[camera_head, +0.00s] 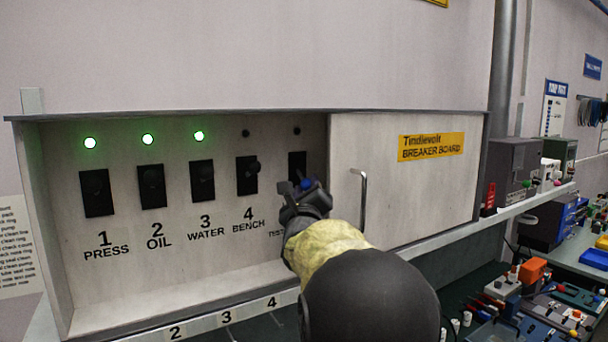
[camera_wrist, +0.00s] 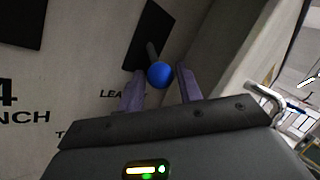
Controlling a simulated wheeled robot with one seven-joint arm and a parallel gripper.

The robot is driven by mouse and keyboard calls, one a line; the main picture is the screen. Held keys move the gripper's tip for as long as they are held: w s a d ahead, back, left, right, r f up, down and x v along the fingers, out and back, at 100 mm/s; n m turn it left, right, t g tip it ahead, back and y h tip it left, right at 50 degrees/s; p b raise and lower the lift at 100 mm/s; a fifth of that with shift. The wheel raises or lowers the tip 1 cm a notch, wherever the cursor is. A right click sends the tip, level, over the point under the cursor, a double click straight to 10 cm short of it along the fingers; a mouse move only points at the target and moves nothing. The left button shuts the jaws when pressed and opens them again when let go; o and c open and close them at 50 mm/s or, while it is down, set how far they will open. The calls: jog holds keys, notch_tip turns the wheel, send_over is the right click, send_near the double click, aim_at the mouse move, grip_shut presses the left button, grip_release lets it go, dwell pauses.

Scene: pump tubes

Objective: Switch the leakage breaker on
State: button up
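The leakage breaker is the rightmost black switch plate (camera_head: 297,164) in the open board. Its small lamp (camera_head: 297,131) is dark. In the wrist view its black plate (camera_wrist: 146,38) carries a lever with a blue ball knob (camera_wrist: 160,75), above a partly hidden "LEA…" label. The knob also shows in the head view (camera_head: 307,184). My gripper (camera_wrist: 160,82) is open, with a finger on each side of the knob. I see a gap at each side; contact is not clear. My gripper hides the lower part of this breaker in the head view.
The sliding cover (camera_head: 385,205) with its vertical handle (camera_head: 362,190) stands just right of my gripper. Breakers 1, 2 and 3 have green lamps; the lamp of breaker 4 (camera_head: 247,175) is dark. A cluttered bench (camera_head: 545,310) lies at lower right.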

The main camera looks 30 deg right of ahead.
jog(key=shift+x, duration=0.8)
grip_shut()
